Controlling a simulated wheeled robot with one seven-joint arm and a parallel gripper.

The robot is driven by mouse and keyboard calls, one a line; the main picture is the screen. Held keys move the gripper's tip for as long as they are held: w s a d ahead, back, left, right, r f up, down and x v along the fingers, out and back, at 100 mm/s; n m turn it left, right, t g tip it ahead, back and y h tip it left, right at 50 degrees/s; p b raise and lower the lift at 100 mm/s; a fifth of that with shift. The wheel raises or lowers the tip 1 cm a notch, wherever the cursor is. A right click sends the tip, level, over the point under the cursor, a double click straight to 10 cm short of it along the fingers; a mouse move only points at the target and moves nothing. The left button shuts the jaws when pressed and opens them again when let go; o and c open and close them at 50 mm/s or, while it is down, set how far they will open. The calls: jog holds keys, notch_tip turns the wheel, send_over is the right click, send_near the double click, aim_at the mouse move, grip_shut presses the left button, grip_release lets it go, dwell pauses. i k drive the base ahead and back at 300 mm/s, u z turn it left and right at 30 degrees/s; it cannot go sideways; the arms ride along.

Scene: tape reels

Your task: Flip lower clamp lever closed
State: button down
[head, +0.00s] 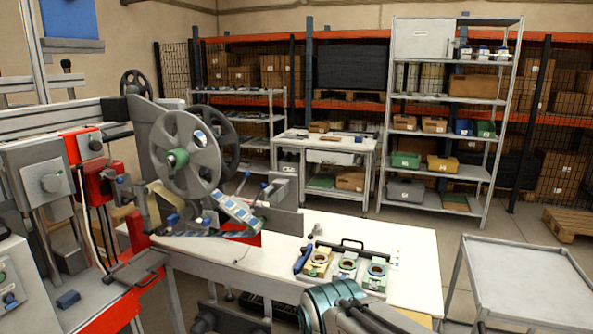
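The tape machine carries a large grey reel (190,135) with a green hub, on the left above the white table. My arm (335,298) shows at the bottom edge as a teal and grey joint, well below and right of the machine. My gripper is not visible.
On the white table (415,240), several yellow, white and green tape holders (346,264), a black-handled bar and a blue-handled tool (303,259) lie right of the machine. Red and grey machinery (85,145) stands left. An empty grey cart (525,280) stands right.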

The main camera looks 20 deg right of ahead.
aim_at(263, 184)
jog(key=z, duration=0.15)
jog(key=i, duration=1)
jog(key=u, duration=0.05)
